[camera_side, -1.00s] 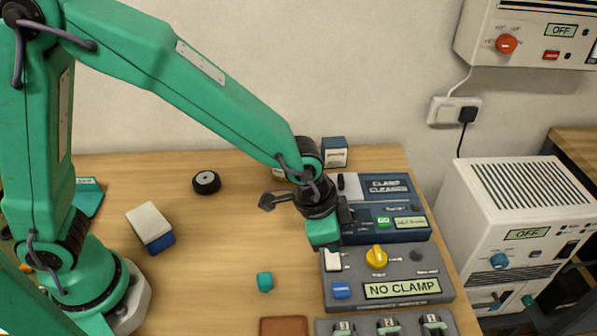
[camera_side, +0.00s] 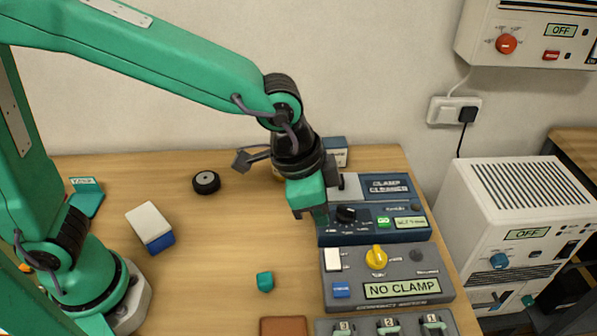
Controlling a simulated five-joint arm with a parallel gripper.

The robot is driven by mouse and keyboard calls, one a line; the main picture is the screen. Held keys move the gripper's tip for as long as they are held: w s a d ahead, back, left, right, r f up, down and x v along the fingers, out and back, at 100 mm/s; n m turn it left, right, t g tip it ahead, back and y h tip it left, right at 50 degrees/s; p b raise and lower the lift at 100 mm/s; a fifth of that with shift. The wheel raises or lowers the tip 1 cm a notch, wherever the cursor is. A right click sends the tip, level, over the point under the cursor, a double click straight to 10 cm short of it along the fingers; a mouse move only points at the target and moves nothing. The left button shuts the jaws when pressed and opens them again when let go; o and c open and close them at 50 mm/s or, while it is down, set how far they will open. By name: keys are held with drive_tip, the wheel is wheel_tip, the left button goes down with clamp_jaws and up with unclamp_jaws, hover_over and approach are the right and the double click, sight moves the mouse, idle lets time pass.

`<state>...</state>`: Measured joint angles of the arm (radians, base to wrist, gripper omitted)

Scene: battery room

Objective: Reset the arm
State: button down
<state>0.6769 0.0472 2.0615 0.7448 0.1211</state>
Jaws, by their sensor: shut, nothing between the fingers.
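My green arm reaches in from the left, and my gripper (camera_side: 310,214) hangs pointing down over the table. It is shut and empty, just in front of the left end of the clamp cleaner (camera_side: 388,218), a dark blue box with a black knob and a green GO button. The picture does not show whether the fingertips touch it. The grey unit (camera_side: 433,272) below it has a yellow knob and a display reading "NO CLAMP".
A black roller (camera_side: 206,182), a white and blue block (camera_side: 150,226) and a small teal piece (camera_side: 265,281) lie on the wooden table (camera_side: 215,275). A panel with numbered clamps (camera_side: 388,326) is at the front. White powered units (camera_side: 515,225) stand at right.

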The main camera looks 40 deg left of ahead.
idle(0.3)
drive_tip(key=s+a+r+n+t, duration=0.1)
drive_tip(key=s+a+r+n, duration=0.1)
drive_tip(key=a, duration=0.6)
drive_tip(key=s+a+r+n+t+y, duration=0.1)
drive_tip(key=s+a+n, duration=0.3)
drive_tip(key=a, duration=0.5)
drive_tip(key=s+a+r+n+t+y, duration=0.1)
drive_tip(key=s+a+r+n, duration=0.2)
drive_tip(key=a, duration=0.5)
drive_tip(key=shift+s+a+r, duration=0.15)
drive_tip(key=shift+s+a, duration=0.1)
drive_tip(key=shift+a, duration=0.05)
drive_tip(key=c, duration=2.2)
unclamp_jaws()
